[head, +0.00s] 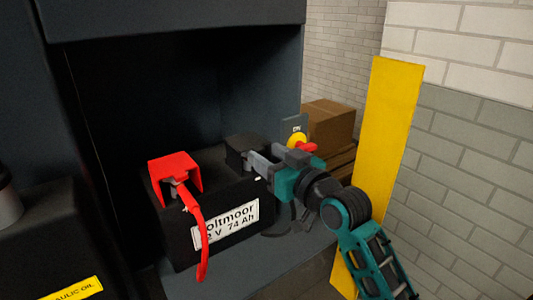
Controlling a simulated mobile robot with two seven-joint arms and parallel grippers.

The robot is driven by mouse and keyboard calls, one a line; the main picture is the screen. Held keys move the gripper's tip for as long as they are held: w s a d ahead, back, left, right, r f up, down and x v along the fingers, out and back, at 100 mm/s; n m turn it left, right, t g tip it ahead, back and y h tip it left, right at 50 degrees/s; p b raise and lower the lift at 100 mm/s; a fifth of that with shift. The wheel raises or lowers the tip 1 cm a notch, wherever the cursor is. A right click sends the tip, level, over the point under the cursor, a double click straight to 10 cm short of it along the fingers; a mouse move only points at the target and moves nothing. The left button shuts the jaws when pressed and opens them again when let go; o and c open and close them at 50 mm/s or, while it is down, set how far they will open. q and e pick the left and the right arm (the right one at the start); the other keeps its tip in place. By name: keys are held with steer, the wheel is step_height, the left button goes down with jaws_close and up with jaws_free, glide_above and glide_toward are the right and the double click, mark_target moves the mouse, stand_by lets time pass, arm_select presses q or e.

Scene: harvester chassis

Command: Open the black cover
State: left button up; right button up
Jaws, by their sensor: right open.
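The black cover (238,145) sits on the right end of the top of a dark battery (180,238). It looks down, though its right side is hidden behind my gripper. My right gripper (253,164) reaches in from the right with its fingertips at the right edge of the black cover. It is open; I cannot tell whether it touches the cover. My left gripper is not in view.
A red cover (175,170) with a red cable (203,240) is on the battery's left end. The battery stands in a dark recess. A red and yellow switch (298,141), a cardboard box (328,124) and a yellow post (385,150) are to the right.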

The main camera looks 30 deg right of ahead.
steer(key=shift+w+a, duration=0.1)
steer(key=shift+w, duration=0.55)
steer(key=shift+c, duration=0.5)
jaws_close()
